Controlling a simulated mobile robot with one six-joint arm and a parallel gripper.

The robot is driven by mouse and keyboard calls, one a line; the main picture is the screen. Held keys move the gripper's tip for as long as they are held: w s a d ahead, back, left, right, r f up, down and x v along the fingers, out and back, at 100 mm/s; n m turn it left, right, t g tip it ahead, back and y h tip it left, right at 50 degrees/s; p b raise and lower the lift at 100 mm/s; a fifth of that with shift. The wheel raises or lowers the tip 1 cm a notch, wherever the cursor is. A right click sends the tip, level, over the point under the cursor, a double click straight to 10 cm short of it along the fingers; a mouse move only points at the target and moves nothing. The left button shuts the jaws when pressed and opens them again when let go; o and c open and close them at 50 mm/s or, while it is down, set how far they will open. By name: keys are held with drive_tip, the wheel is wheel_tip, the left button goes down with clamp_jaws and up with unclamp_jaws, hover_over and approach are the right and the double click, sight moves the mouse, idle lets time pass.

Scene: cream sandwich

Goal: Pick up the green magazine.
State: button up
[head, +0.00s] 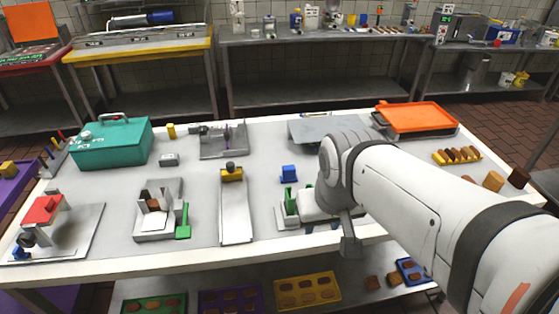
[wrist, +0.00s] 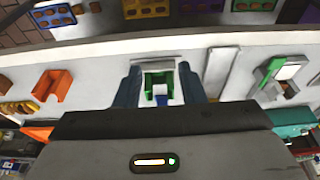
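The green magazine appears to be the green U-shaped piece (wrist: 158,78) on a pale metal base in the wrist view. It lies between my gripper's fingers (wrist: 158,88), which are apart, one on each side of it. I cannot tell whether they touch it. In the head view, a green upright part (head: 290,201) shows just left of my gripper (head: 347,236), partly hidden by my arm. A small blue block (head: 288,173) stands behind it and also shows in the wrist view (wrist: 161,100).
Left of it are a metal chute (head: 235,210) and a slotted fixture with another green part (head: 184,222). A teal box (head: 112,143) is at the back left, an orange tray (head: 418,117) at the back right. An orange bracket (wrist: 52,86) shows in the wrist view.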

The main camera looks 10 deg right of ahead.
sight(289, 207)
drive_tip(key=shift+o, duration=0.4)
drive_tip(key=shift+d, duration=0.1)
drive_tip(key=shift+o, duration=0.7)
drive_tip(key=shift+w+f, duration=0.1)
drive_tip(key=shift+w, duration=0.15)
drive_tip(key=o, duration=0.7)
drive_tip(key=w+f+b, duration=0.3)
drive_tip(key=w+f, duration=0.1)
drive_tip(key=w, duration=0.5)
drive_tip(key=w+d+f+t+b, duration=0.1)
drive_tip(key=w+f+b, duration=0.2)
drive_tip(key=w, duration=0.6)
wheel_tip(289, 207, down, 2)
drive_tip(key=shift+w+d+f, duration=0.15)
drive_tip(key=shift+w+d, duration=0.15)
drive_tip(key=shift+t, duration=0.3)
drive_tip(key=shift+p+x, duration=0.35)
drive_tip(key=shift+x, duration=3.5)
